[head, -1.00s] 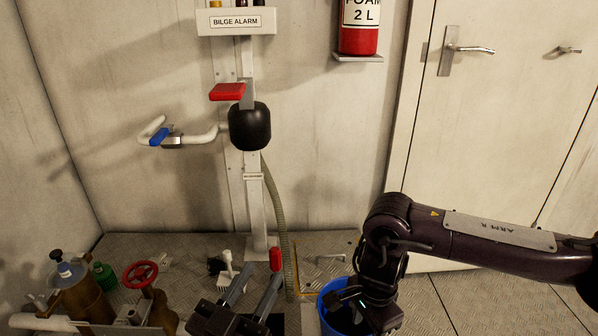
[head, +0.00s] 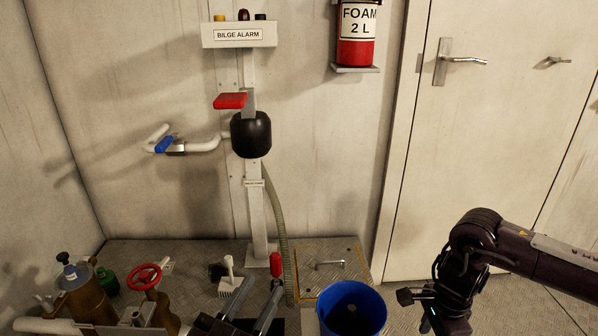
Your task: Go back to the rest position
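My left gripper (head: 252,297) comes in at the bottom edge, left of centre. Its two grey fingers are spread apart, with nothing seen between them. My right gripper (head: 422,308) hangs low at the right, pointing down, to the right of the blue bucket and clear of it. Its fingertips are dark and partly cut by the frame, so I cannot tell whether it is open or shut. I see nothing held in it. The blue bucket (head: 378,312) stands on the floor between the two grippers, with something small and dark inside.
A red-handled lever (head: 276,265) stands just beyond the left gripper. A red valve wheel (head: 143,277) and brown canisters (head: 88,298) crowd the lower left. A floor hatch (head: 340,259) lies behind the bucket. The door (head: 480,150) is at right.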

